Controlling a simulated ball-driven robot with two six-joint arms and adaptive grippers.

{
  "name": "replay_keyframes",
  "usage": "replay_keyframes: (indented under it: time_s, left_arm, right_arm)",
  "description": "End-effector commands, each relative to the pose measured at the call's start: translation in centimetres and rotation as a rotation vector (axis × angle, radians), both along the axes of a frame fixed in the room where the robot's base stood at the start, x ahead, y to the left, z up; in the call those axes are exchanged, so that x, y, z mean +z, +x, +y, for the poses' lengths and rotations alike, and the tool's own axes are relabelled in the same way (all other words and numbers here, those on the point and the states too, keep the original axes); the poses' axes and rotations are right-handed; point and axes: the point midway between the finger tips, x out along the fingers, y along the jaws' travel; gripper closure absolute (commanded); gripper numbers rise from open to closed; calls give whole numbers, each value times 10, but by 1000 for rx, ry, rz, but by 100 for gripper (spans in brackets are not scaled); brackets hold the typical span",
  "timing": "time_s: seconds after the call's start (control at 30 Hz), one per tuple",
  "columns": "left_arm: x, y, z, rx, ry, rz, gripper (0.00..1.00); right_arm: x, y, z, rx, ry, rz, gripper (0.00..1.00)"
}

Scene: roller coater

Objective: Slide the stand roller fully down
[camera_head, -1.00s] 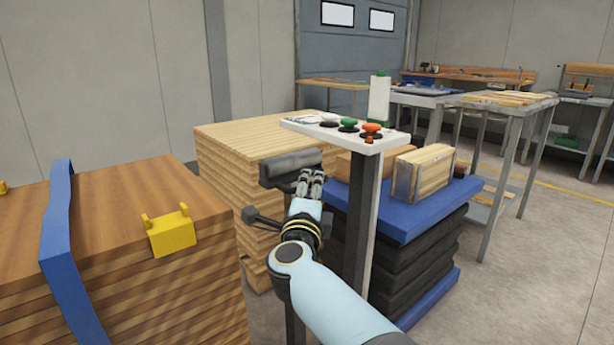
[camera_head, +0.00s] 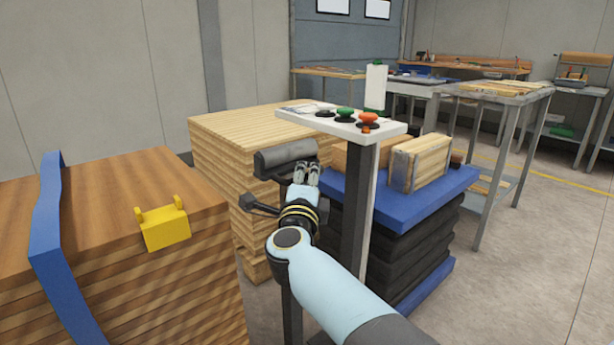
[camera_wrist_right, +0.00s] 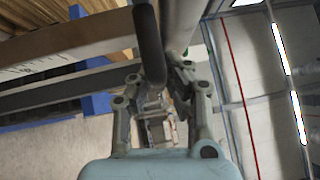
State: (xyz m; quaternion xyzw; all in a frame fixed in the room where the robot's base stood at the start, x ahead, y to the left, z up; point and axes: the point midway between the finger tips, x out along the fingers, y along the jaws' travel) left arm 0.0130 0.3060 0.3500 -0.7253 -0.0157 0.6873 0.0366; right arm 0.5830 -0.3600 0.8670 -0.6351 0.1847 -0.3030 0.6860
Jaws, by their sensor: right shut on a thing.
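The stand roller (camera_head: 286,153) is a dark grey horizontal cylinder on a stand, in front of the light wood stack in the head view. A dark side handle (camera_head: 257,204) sticks out to the left below it. My right gripper (camera_head: 306,172) is at the roller's right end and is shut on part of the stand roller. In the right wrist view a dark rounded bar (camera_wrist_right: 149,45) runs between the fingers of my right gripper (camera_wrist_right: 153,88). The fingers hide the exact contact. My left gripper is not in view.
A white-topped control post (camera_head: 345,126) with coloured buttons stands close to the right of my gripper. Behind it is a blue-topped dark stack (camera_head: 425,203) with wooden pieces. A brown wood stack (camera_head: 110,205) with a blue strap (camera_head: 48,220) and yellow bracket (camera_head: 164,228) is at left.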

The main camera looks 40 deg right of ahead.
Motion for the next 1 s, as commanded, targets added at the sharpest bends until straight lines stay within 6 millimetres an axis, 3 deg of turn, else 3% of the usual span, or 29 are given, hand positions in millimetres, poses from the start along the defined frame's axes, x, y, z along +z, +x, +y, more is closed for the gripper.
replay_keyframes:
  time_s: [0.17,0.5,0.6,1.0]
  left_arm:
    - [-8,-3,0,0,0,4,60]
    - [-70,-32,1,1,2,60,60]
    - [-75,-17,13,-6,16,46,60]
    - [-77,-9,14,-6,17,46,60]
  right_arm:
    - [-12,0,1,1,5,2,100]
    - [-107,-1,1,2,8,13,100]
    - [-121,-1,1,1,8,9,100]
    - [-131,-2,1,2,11,9,100]
